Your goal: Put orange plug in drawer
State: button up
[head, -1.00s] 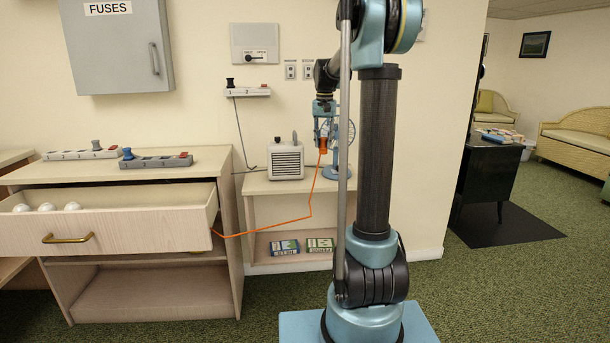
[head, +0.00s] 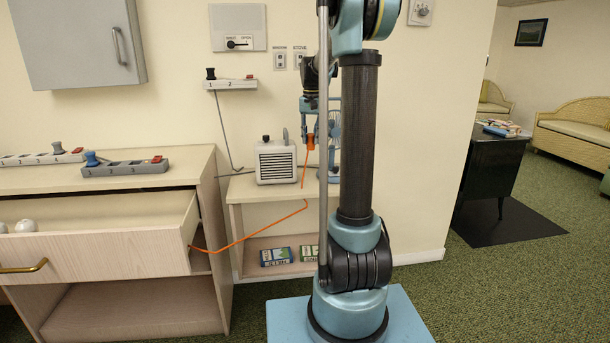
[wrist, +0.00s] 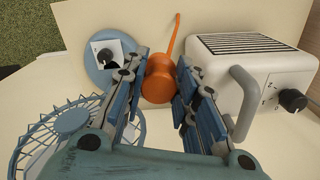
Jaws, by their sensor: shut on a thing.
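The orange plug (head: 310,141) hangs in my gripper (head: 309,130) above the small shelf by the wall. In the wrist view the orange plug (wrist: 158,82) sits between the two blue finger pads of my gripper (wrist: 160,92). Its orange cord (head: 245,236) runs down and left to the side of the drawer. The drawer (head: 95,245) is pulled open at the left, with white round items (head: 25,226) inside. My gripper is shut on the plug, well to the right of the drawer.
A white heater (head: 276,161) and a blue fan (wrist: 65,125) stand close to my gripper. Power strips (head: 125,167) lie on the cabinet top (head: 190,160) above the drawer. Boxes (head: 277,256) sit on the lower shelf. A grey fuse cabinet (head: 75,40) hangs on the wall.

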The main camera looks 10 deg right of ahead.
notch_tip(320, 180, down, 15)
jog(key=shift+r, duration=0.1)
dwell(0.5)
jog(key=o, duration=1.1)
jog(key=shift+r, duration=0.1)
